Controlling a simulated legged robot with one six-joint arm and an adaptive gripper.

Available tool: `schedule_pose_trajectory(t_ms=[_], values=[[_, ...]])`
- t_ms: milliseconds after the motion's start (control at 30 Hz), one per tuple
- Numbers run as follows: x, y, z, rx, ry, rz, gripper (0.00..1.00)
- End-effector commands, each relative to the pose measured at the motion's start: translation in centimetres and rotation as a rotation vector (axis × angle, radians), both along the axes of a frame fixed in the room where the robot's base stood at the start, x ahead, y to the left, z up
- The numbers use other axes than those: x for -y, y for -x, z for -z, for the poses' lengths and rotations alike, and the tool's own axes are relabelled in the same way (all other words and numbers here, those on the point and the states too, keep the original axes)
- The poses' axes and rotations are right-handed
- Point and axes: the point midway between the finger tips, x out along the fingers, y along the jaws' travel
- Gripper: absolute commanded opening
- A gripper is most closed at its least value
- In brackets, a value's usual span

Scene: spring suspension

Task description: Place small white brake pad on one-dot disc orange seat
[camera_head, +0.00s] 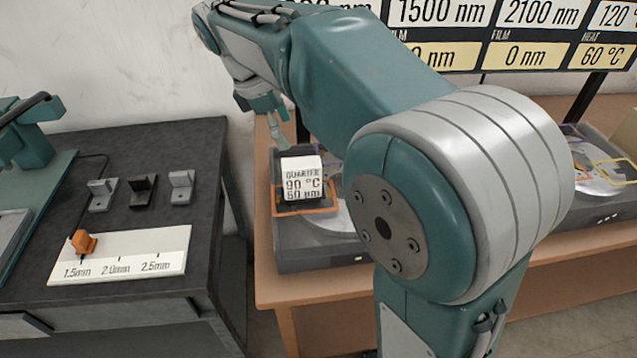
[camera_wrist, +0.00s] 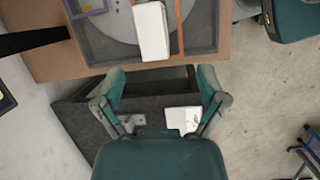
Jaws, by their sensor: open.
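My gripper (camera_wrist: 158,80) is open and empty in the wrist view, its fingers spread near the gap between the dark bench and the tan table. In the head view my arm covers much of the middle. A disc tray (camera_head: 300,258) sits on the tan table, with an orange outlined seat (camera_head: 278,212) on it; its dot count is unclear. A white labelled block (camera_head: 302,178) stands over the orange seat area; it also shows in the wrist view (camera_wrist: 151,32). I cannot tell which thing is the white brake pad. A light grey L-shaped piece (camera_head: 181,187) stands on the bench.
The dark bench (camera_head: 150,140) also holds a grey piece (camera_head: 102,194), a black piece (camera_head: 142,190) and a white scale board (camera_head: 140,258) with an orange slider (camera_head: 83,242). A second disc tray (camera_head: 598,212) is at right. Open floor (camera_wrist: 270,100) shows beside the table.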

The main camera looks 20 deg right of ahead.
Motion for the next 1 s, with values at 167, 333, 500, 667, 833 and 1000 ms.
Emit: schedule_pose_trajectory(t_ms=[167, 333, 500, 667, 833, 1000], values=[[1.9, 5.1, -0.2, 0.180, -0.106, 0.239, 0.91], [2.9, 9.7, 0.8, 0.338, -0.222, 0.483, 0.91], [3.4, 14.2, 2.7, 0.480, -0.351, 0.743, 0.91], [3.6, 17.7, 5.0, 0.591, -0.476, 0.979, 0.91], [3.7, 19.6, 6.8, 0.654, -0.561, 1.136, 0.91], [3.7, 19.9, 7.2, 0.665, -0.579, 1.170, 0.91]])
